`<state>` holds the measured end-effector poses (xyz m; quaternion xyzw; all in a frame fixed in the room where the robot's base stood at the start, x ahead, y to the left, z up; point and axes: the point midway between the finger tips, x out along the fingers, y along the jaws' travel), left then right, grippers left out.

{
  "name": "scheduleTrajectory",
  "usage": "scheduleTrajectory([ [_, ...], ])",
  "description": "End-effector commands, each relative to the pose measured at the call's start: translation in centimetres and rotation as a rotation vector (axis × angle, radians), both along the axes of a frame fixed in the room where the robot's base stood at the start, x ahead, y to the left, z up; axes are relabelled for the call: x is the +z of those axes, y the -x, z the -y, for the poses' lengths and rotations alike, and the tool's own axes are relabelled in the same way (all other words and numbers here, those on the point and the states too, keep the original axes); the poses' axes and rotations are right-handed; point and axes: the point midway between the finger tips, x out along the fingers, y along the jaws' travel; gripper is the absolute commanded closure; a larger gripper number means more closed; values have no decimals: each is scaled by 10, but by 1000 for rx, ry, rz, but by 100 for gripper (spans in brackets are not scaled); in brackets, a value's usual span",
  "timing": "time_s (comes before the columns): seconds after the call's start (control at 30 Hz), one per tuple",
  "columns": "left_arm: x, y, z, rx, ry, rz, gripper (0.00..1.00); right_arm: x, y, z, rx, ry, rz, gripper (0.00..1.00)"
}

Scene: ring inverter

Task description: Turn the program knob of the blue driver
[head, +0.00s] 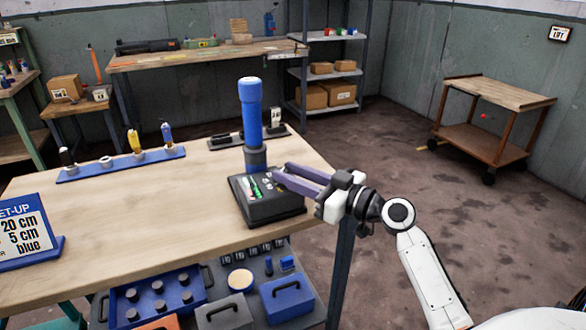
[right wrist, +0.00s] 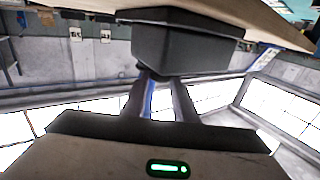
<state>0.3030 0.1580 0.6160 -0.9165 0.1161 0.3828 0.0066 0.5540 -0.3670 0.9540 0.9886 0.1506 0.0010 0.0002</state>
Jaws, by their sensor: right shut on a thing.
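A tall blue cylinder (head: 250,105) stands upright on a black box (head: 275,212) with a sloped panel of small coloured marks, near the workbench's right edge. My right gripper (head: 280,175) reaches in from the right with its fingertips at the box's right side. The right wrist view shows the fingertips (right wrist: 160,76) close together against the dark box (right wrist: 185,48). They are shut on a small part there, which looks like the knob but is mostly hidden by the fingers. A smaller blue-handled driver (head: 167,133) stands in a blue rack (head: 110,168). My left gripper is out of view.
A set-up sign (head: 24,232) reading 20 cm, 5 cm, blue stands at the bench's left. A dark rack (head: 222,143) lies behind the blue cylinder. Blue and grey boxes (head: 286,298) sit on a lower shelf. The bench top (head: 140,215) is clear in the middle.

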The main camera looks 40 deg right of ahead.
Motion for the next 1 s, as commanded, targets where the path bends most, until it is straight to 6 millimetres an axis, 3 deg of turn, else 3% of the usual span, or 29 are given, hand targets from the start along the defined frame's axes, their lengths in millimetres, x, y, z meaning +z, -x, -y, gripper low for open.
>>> scheduleTrajectory([
  [0.43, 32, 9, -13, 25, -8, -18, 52, 4, 2, -8, -265, -4, -2, 96],
  [1.0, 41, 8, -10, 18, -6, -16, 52, 0, 1, -9, -321, 0, -1, 96],
])
